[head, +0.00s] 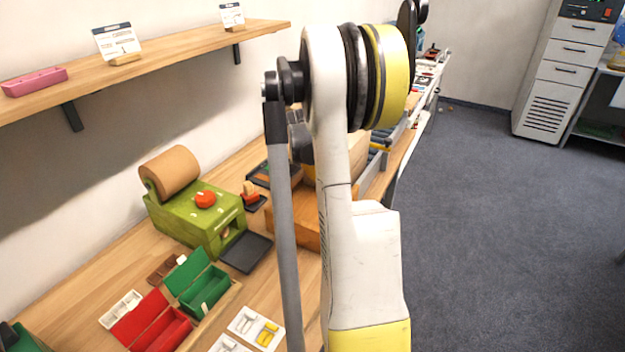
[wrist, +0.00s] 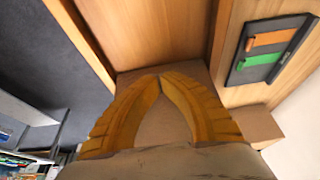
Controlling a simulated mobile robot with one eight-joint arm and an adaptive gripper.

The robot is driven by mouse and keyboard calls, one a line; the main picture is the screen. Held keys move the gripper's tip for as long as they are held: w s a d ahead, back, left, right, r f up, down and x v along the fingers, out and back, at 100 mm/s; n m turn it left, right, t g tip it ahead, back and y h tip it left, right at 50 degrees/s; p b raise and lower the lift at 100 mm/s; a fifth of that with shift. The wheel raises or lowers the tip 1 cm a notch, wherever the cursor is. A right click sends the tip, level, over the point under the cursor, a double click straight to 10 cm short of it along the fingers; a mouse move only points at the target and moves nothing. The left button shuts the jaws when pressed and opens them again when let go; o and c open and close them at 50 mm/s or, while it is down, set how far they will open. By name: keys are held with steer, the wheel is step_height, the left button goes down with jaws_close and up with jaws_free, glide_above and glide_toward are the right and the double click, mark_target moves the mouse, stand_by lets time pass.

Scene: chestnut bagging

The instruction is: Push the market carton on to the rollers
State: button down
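In the wrist view, the two yellow fingers of my gripper (wrist: 159,80) meet at their tips with nothing held between them. A plain brown cardboard surface, which looks like the market carton (wrist: 160,122), shows behind and between the fingers. I cannot tell whether the fingertips touch it. It lies at the end of a wooden surface with raised edges. In the head view my arm hides my gripper and most of the carton. Part of the rollers (head: 378,160) shows just right of my arm, beyond the wooden bench.
A dark tray with orange and green strips (wrist: 268,48) lies beside the wooden edge. On the bench (head: 270,285) stand a green machine with a brown roll (head: 200,215), a red box (head: 150,322) and a green box (head: 205,285). Open grey floor (head: 480,220) lies to the right.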

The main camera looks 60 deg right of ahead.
steer(key=shift+w+d, duration=0.15)
steer(key=shift+d, duration=1.65)
steer(key=shift+w+d, duration=0.15)
steer(key=shift+d, duration=1.65)
step_height(320, 180, up, 16)
steer(key=a+p, duration=0.1)
steer(key=p, duration=0.9)
steer(key=shift+a+p, duration=0.3)
steer(key=shift+p, duration=0.1)
